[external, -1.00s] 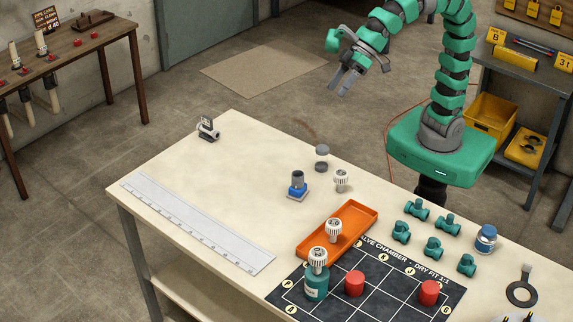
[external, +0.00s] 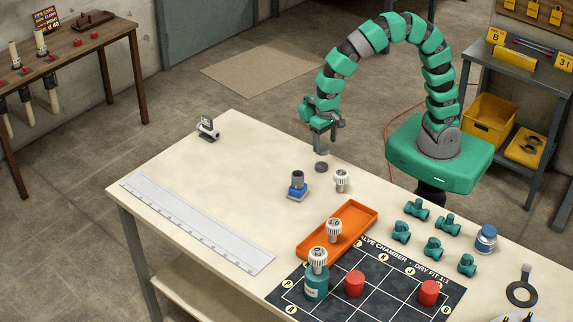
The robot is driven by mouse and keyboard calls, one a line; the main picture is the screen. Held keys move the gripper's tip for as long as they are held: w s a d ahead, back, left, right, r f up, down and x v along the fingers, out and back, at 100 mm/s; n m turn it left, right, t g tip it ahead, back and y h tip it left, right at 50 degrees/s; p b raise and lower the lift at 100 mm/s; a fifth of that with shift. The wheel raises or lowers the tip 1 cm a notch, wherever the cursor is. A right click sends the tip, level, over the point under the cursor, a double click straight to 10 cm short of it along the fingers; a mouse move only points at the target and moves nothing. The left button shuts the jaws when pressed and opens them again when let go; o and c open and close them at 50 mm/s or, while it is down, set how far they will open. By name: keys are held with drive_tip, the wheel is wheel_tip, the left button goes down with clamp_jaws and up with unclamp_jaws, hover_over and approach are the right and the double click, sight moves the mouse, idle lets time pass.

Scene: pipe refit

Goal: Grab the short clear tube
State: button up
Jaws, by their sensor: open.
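The short clear tube (external: 321,160) stands upright near the back edge of the white table. Its grey upper end and dark base show, with a pale see-through middle. My gripper (external: 323,147) points down right over the tube, its open fingers at the tube's upper end. The fingers partly cover the tube's top. I cannot tell whether they touch it.
A blue-based fitting with a grey top (external: 297,186) and a white ribbed knob (external: 341,181) stand close in front of the tube. An orange tray (external: 362,222) and several green fittings (external: 417,210) lie to the right. The table's left part holds a ruler (external: 195,222).

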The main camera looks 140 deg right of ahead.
sight(322, 161)
drive_tip(key=f, duration=0.6)
drive_tip(key=f+b, duration=0.1)
drive_tip(key=f, duration=0.2)
drive_tip(key=shift+w+d, duration=0.15)
drive_tip(key=shift+w, duration=0.2)
drive_tip(key=shift+r, duration=0.1)
drive_tip(key=shift+c, duration=0.3)
drive_tip(key=c, duration=1)
